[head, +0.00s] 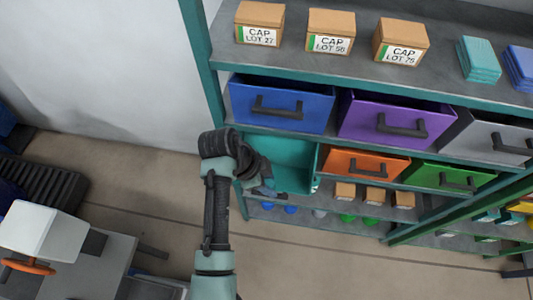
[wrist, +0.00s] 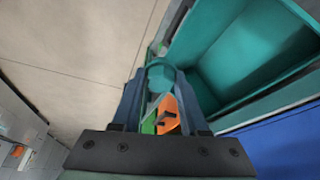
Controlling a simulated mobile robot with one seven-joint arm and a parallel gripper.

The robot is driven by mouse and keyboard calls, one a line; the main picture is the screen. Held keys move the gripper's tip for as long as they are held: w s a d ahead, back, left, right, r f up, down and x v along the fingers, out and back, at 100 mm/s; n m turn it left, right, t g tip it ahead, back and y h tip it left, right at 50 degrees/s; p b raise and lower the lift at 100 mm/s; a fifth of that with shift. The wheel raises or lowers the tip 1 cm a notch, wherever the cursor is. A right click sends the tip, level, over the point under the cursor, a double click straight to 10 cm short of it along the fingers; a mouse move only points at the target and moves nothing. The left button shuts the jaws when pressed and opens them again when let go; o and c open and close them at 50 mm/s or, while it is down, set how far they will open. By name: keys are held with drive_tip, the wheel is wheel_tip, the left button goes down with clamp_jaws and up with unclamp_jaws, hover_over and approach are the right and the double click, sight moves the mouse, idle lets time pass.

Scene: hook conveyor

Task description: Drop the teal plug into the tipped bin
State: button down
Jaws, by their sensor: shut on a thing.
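The teal plug (wrist: 160,75) shows in the wrist view as a round teal piece between the fingertips of my gripper (wrist: 160,88). My gripper is shut on it. The tipped bin is teal (wrist: 235,55) and lies just right of the plug in the wrist view, its open inside showing. The plug is beside the bin's near edge; I cannot tell whether it is over the opening. In the head view the teal bin (head: 292,160) sits in the shelf's left column, below the blue drawer. My gripper (head: 266,187) is at its left front, and the plug is not clearly visible there.
The shelf holds a blue bin (head: 280,103), a purple bin (head: 395,118), an orange bin (head: 362,163) and a green bin (head: 450,178). Boxes marked CAP (head: 330,30) stand on top. A lamp-like white block (head: 42,230) is at lower left.

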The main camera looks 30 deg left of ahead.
drive_tip(key=w+b, duration=0.1)
drive_tip(key=w+f, duration=0.1)
drive_tip(key=w+b, duration=0.1)
drive_tip(key=shift+a+f+b, duration=0.2)
drive_tip(key=shift+a+b, duration=0.15)
drive_tip(key=shift+a, duration=0.05)
drive_tip(key=shift+w+a+b, duration=0.3)
drive_tip(key=shift+w+b, duration=0.45)
drive_tip(key=shift+w, duration=0.2)
drive_tip(key=shift+c, duration=1.7)
unclamp_jaws()
drive_tip(key=v, duration=1.3)
drive_tip(key=shift+s+f, duration=0.15)
